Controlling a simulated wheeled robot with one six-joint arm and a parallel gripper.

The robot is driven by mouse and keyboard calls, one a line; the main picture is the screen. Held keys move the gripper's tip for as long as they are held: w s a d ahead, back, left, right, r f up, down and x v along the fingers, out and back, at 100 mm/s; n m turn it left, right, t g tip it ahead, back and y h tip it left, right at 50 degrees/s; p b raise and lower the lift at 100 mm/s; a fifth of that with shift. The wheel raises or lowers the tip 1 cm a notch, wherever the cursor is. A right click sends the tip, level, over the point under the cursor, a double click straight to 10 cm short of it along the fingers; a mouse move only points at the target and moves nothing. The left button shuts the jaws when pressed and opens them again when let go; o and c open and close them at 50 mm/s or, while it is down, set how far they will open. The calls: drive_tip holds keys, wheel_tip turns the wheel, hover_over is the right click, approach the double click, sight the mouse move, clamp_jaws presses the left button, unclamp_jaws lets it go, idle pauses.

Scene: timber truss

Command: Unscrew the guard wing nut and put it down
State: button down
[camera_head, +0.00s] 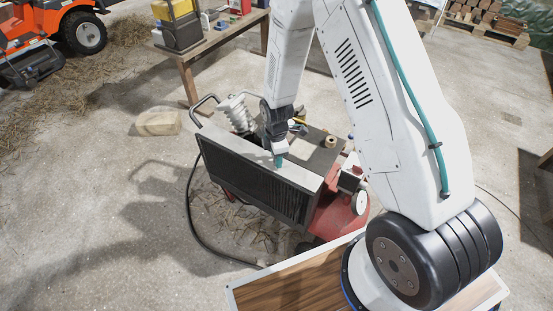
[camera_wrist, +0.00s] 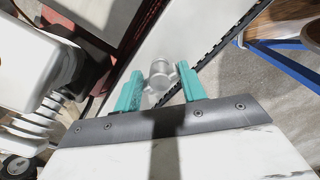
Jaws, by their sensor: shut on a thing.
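The wing nut (camera_wrist: 161,70) is a small grey metal piece with a round hub. It sits between the two teal fingers of my gripper (camera_wrist: 160,78) in the wrist view, over the pale top of the guard. My gripper (camera_head: 279,160) is shut on it and points down at the top edge of the guard (camera_head: 250,181), a dark slatted panel with a light grey top strip on the red machine. The fingers hide the wing nut in the head view. I cannot tell whether its thread is free of the stud.
A wooden table (camera_head: 215,40) with a yellow and grey case stands behind the machine. A wood block (camera_head: 158,123) lies on the floor to the left. A white ribbed cylinder (camera_head: 237,110) rises close beside my gripper. A wooden top (camera_head: 300,283) is at the front.

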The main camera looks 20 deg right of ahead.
drive_tip(key=shift+r, duration=0.4)
idle(0.4)
drive_tip(key=shift+r, duration=0.55)
drive_tip(key=shift+r, duration=2)
